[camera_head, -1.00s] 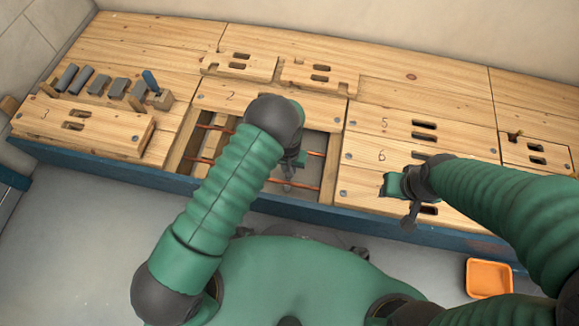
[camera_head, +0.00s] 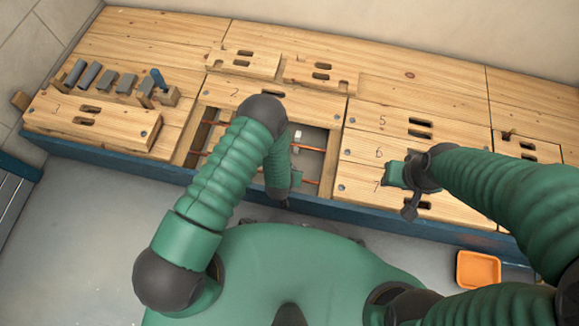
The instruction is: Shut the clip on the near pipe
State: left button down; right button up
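Two copper pipes run across a square opening in the wooden deck. The near pipe (camera_head: 312,182) shows at both sides of my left arm, and its middle is hidden. The far pipe (camera_head: 313,149) lies behind it. A small pale piece (camera_head: 297,138), perhaps a clip, stands at the far pipe. I cannot make out a clip on the near pipe. My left gripper (camera_head: 285,199) hangs at the near side of the opening, by the near pipe; its fingers are mostly hidden. My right gripper (camera_head: 393,174) is over the board marked 6, its fingers unclear.
Grey blocks and a blue-handled tool (camera_head: 158,78) stand on the deck at the left. Slotted boards (camera_head: 420,126) lie around the opening. An orange bin (camera_head: 478,269) sits on the floor at right.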

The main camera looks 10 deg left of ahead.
pick_arm(q)
jog(key=shift+s+f, duration=0.1)
jog(key=shift+s, duration=0.1)
jog(key=c, duration=1.3)
grip_release()
jog(key=shift+w, duration=0.1)
jog(key=shift+r+p, duration=0.3)
jog(key=shift+r, duration=0.1)
jog(key=p+v, duration=0.4)
jog(key=v, duration=0.4)
jog(key=p+v, duration=0.4)
jog(key=v, duration=0.4)
jog(key=shift+s+f, duration=0.1)
jog(key=shift+s, duration=0.2)
